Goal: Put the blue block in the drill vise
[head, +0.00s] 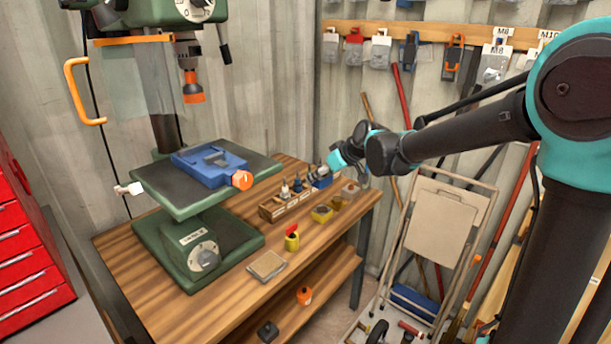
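The blue drill vise (212,165) sits on the raised green table of the drill press, with an orange knob at its right end. A small blue object (322,180), which may be the blue block, is at the back right of the wooden workbench. My gripper (318,172) is right at this object, reaching in from the right. The fingers are small and dark here, so I cannot tell whether they are open or shut, or whether they touch it.
The orange-tipped drill chuck (192,88) hangs above the vise. Tools hang on the back wall.

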